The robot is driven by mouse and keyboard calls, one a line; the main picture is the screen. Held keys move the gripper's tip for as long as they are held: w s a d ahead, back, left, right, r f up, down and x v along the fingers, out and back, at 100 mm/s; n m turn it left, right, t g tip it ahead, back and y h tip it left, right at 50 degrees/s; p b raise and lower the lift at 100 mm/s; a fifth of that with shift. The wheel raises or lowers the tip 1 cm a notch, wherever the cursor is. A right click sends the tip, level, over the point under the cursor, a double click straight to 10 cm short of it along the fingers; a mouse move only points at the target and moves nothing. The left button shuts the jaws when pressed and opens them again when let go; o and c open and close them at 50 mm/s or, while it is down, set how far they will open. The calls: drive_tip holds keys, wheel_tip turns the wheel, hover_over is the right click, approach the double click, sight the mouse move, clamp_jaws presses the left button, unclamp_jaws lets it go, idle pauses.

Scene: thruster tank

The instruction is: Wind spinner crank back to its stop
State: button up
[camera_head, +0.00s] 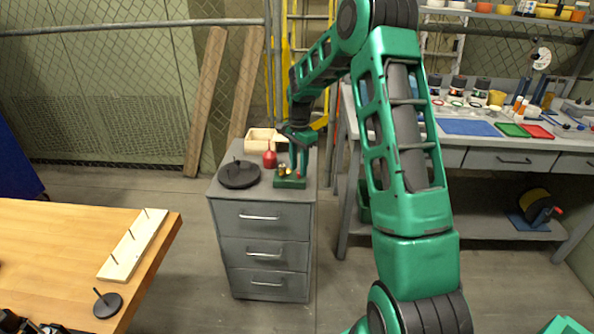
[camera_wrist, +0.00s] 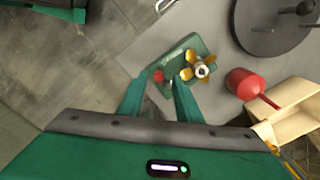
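The spinner has a green base (camera_head: 290,182) on top of the grey drawer cabinet in the head view. In the wrist view its green base (camera_wrist: 186,52) lies ahead of my gripper (camera_wrist: 163,82), with a brass propeller (camera_wrist: 199,67) on its right side. A small red knob (camera_wrist: 158,76), apparently the crank handle, shows between my fingertips, nearer the left one. My fingers are apart and point down at the spinner. I cannot tell whether either finger touches the knob. The crank arm and its stop cannot be made out.
A workbench (camera_head: 470,140) stands to the right and a wooden table (camera_head: 60,250) at the lower left.

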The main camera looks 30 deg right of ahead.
wheel_tip(320, 180, up, 9)
drive_tip(key=shift+r, duration=0.15)
idle(0.6)
drive_tip(key=s+r+n+h, duration=0.1)
drive_tip(key=s+r+n, duration=0.25)
drive_tip(key=s, duration=0.85)
drive_tip(key=s+r+n, duration=0.2)
drive_tip(key=s+r, duration=0.3)
drive_tip(key=s, duration=0.7)
drive_tip(key=s+a+f+n, duration=0.2)
drive_tip(key=s, duration=0.8)
drive_tip(key=s+a+f+n+y, duration=0.1)
drive_tip(key=s+f+n, duration=0.1)
drive_tip(key=s, duration=0.8)
drive_tip(key=shift+a, duration=0.35)
